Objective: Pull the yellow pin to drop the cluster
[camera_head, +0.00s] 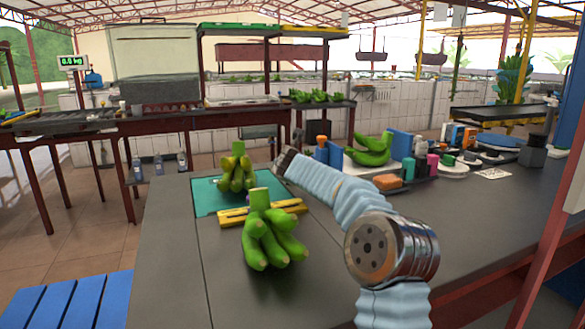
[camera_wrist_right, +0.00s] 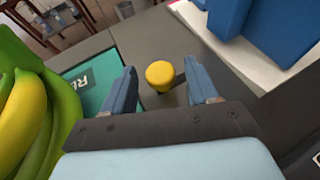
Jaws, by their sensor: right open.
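The yellow pin (camera_wrist_right: 160,75) shows its round knob in the right wrist view, with a dark shaft behind it. My right gripper (camera_wrist_right: 161,82) is open, with one blue finger on each side of the knob and a gap to both. In the head view my right gripper (camera_head: 283,158) is beside a yellow-green banana cluster (camera_head: 237,172); the pin cannot be made out there. That cluster also fills the left of the wrist view (camera_wrist_right: 30,115). A green cluster (camera_head: 270,242) is nearer, by a yellow bar (camera_head: 232,217). My left gripper is not in view.
Blue blocks (camera_head: 400,145), more green bananas (camera_head: 370,150) and small bottles stand to the right. The table's front left is clear.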

